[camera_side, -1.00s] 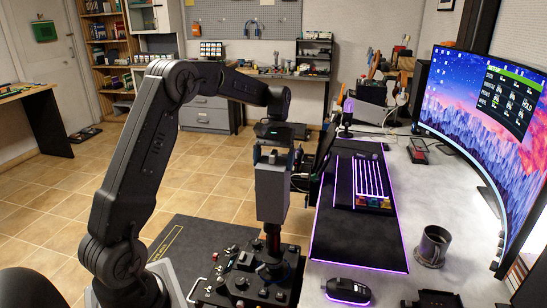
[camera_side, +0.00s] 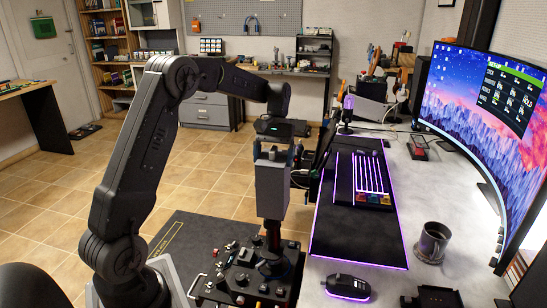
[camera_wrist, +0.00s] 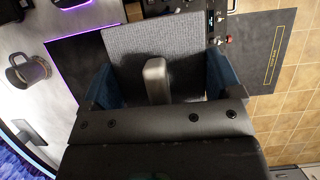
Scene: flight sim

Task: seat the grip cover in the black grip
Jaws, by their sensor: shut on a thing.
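The grip cover appears as a grey box (camera_side: 271,190), upright over the control base in the side view. Its grey textured face (camera_wrist: 192,38) and a rounded metal-grey tab (camera_wrist: 156,80) show in the wrist view. My gripper (camera_side: 273,154) is above it, with blue fingers on either side of the tab. It is shut on the cover; in the wrist view my gripper (camera_wrist: 158,85) spans the tab. The black grip (camera_side: 273,236) shows as a dark stem below the cover. Its upper part is hidden, and I cannot tell how deep it sits inside.
A black control base (camera_side: 250,275) with several knobs and switches surrounds the stem. The desk to the right carries a keyboard (camera_side: 371,180), a mouse (camera_side: 348,287), a mug (camera_side: 432,243) and a curved monitor (camera_side: 475,95). Open tiled floor (camera_side: 190,190) lies to the left.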

